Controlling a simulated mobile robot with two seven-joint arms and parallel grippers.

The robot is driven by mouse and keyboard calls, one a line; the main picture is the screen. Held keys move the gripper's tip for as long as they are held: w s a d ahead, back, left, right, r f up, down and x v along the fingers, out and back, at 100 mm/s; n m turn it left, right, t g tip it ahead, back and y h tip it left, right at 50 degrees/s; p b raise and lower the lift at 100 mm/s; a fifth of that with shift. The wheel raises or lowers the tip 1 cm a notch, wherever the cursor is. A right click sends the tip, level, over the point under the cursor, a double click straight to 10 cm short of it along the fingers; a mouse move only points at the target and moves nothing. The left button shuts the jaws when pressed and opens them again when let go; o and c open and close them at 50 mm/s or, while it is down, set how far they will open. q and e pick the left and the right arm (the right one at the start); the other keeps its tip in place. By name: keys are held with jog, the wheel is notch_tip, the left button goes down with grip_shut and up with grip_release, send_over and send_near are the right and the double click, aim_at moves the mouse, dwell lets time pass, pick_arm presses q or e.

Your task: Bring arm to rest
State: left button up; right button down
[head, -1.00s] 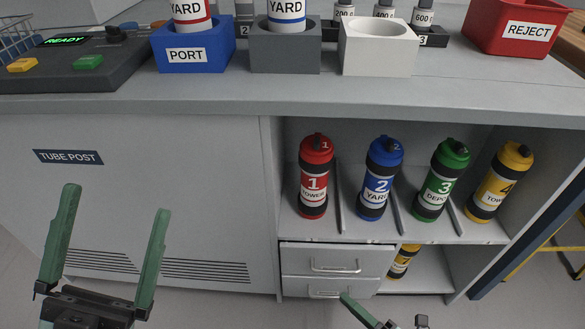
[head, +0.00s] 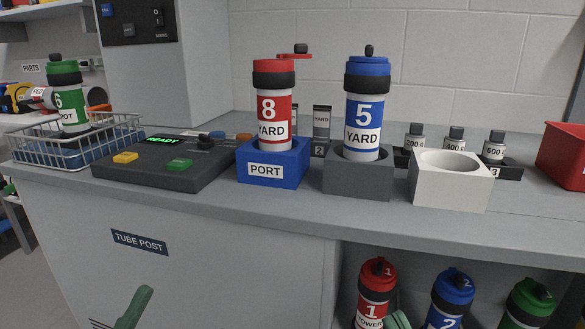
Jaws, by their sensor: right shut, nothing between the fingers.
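My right gripper (head: 397,320) shows only as pale green fingertips at the bottom edge, in front of the shelf and close to the red tube 1 (head: 375,292). It is shut and holds nothing. Whether it touches the tube cannot be told. My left gripper (head: 134,308) shows one green finger at the bottom left, in front of the cabinet front; its other finger is out of sight. The arms behind both grippers are below the picture.
On the counter (head: 300,205), red tube 8 (head: 273,110) stands in the blue PORT holder (head: 273,170) and blue tube 5 (head: 363,110) in a grey holder (head: 357,178). The white holder (head: 450,190) is empty. A control box (head: 150,160) and wire basket (head: 95,150) are left.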

pick_arm(q)
jog(key=w+a+f+n+g+y+p, duration=0.4)
jog(key=w+n+y+p, duration=0.45)
jog(key=p, duration=1.15)
pick_arm(e)
jog(key=w+d+f+m+g+h, duration=0.2)
jog(key=w+d+m+g+h, duration=0.15)
jog(key=w+m+h, duration=0.4)
pick_arm(q)
jog(key=s+f+g+y+p, duration=0.2)
jog(key=s+f+g+p, duration=0.2)
jog(key=p, duration=0.3)
jog(key=s+a+f+n+g+y+p, duration=0.1)
jog(key=s+f+g+y+p, duration=0.1)
jog(key=s+p, duration=0.5)
jog(key=f+g+p, duration=0.1)
jog(key=g, duration=0.1)
jog(key=shift+f+g, duration=0.3)
jog(key=shift+f, duration=0.05)
pick_arm(e)
jog(key=s+d+f+m+g+h, duration=0.1)
jog(key=s+f+m+g+h, duration=0.2)
jog(key=s+f+g+h, duration=0.2)
jog(key=s+f+g, duration=0.2)
jog(key=s+g, duration=0.2)
jog(key=s, duration=0.2)
jog(key=shift+d+f, duration=0.15)
jog(key=shift+d, duration=0.05)
